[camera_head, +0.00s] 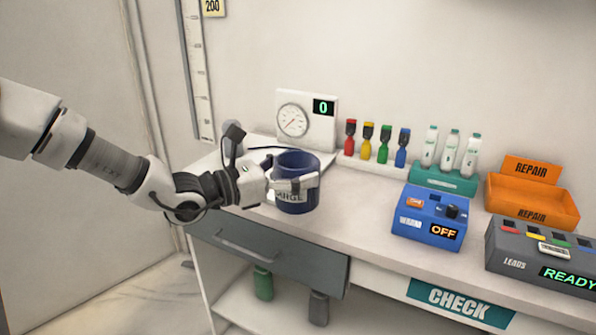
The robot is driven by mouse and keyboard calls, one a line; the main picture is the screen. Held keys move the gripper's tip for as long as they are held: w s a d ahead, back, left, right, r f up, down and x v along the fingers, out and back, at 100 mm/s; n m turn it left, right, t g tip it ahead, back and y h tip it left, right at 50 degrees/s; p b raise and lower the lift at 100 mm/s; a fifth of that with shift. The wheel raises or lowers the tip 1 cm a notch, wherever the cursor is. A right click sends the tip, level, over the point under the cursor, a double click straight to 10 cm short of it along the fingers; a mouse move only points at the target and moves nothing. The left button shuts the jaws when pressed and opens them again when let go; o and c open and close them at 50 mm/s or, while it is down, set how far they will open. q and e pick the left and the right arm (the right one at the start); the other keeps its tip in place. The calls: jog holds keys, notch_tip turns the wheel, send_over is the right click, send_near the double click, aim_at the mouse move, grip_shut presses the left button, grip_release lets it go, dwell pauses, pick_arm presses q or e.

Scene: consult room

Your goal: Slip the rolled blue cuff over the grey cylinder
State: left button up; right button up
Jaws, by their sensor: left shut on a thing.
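The rolled blue cuff (298,206) is a dark blue open-topped ring with a white label, partly covered, that seems to read LARGE. It is upright at the left part of the counter, below the dial gauge in the picture. My left gripper (294,184) comes in from the left and is shut on the cuff, with a finger across its near side. I cannot tell whether the cuff touches the counter. My right gripper is not in view.
The dial gauge (306,119) stands behind the cuff. Coloured bottles (368,140), a green rack (443,179), a blue OFF box (430,217), an orange REPAIR bin (531,198) and a grey LEADS box (540,262) fill the right. The front counter strip (350,226) is clear.

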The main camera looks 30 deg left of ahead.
pick_arm(q)
notch_tip(320, 180, up, 10)
jog(key=p, duration=0.6)
jog(key=shift+f, duration=0.25)
dwell(0.4)
